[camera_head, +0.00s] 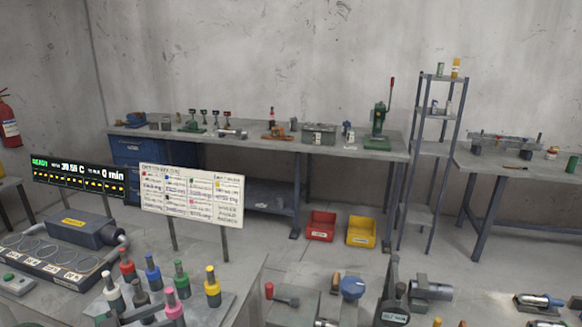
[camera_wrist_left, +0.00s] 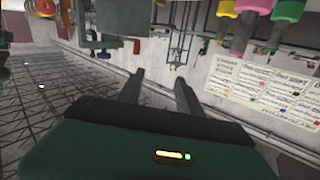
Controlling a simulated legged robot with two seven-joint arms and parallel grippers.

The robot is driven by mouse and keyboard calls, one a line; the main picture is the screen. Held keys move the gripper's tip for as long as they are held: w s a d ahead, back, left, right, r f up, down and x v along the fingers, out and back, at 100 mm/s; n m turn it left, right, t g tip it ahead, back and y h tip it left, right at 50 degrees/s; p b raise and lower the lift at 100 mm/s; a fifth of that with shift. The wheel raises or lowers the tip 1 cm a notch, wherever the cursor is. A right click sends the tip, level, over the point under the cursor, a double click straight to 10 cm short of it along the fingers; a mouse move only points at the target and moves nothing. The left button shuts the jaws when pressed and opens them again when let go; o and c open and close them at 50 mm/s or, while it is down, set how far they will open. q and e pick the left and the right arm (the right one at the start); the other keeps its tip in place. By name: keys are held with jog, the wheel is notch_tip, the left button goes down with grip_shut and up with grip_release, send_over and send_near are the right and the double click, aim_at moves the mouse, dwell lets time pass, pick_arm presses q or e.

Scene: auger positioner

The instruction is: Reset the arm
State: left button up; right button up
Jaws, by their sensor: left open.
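My left gripper shows only in small part at the bottom edge of the head view, in front of the coloured-capped holders; its two open fingers (camera_wrist_left: 155,88) show in the left wrist view with nothing between them. Several holders with red, blue, green, yellow and pink (camera_head: 171,302) caps stand on the near left bench. Pink (camera_wrist_left: 247,5) and green (camera_wrist_left: 289,10) caps also show at the top right of the left wrist view. I cannot pick out an arm belonging to the scene. My right gripper is not in view.
A lit display (camera_head: 78,177) reads READY. A printed board (camera_head: 191,196) stands beside it. A grey unit with round plates (camera_head: 45,252) is at the left. The near bench holds several tools, including a dark upright tool (camera_head: 393,300). Red (camera_head: 320,227) and yellow (camera_head: 361,232) bins sit on the floor.

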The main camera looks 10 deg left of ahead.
pick_arm(q)
jog(key=w+d+r+n+t+y+p, duration=0.1)
jog(key=w+d+n+y, duration=0.2)
jog(key=w+n+y, duration=0.55)
jog(key=s+d+f+g+y, duration=0.1)
jog(key=s+d+f+g, duration=0.2)
jog(key=s+d, duration=0.3)
jog(key=s+d+f+g+y, duration=0.1)
jog(key=s+d+f+g, duration=0.2)
jog(key=s+d, duration=0.4)
jog(key=s+d+f+g+y+p, duration=0.1)
jog(key=s+d+f+g, duration=0.2)
jog(key=s, duration=0.7)
jog(key=shift+s+d+n+g, duration=0.35)
jog(key=shift+d+g, duration=0.95)
jog(key=shift+d, duration=0.85)
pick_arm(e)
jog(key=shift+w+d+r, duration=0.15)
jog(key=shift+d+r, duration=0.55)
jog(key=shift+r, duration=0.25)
pick_arm(q)
jog(key=shift+a+f, duration=0.2)
jog(key=shift+a, duration=0.15)
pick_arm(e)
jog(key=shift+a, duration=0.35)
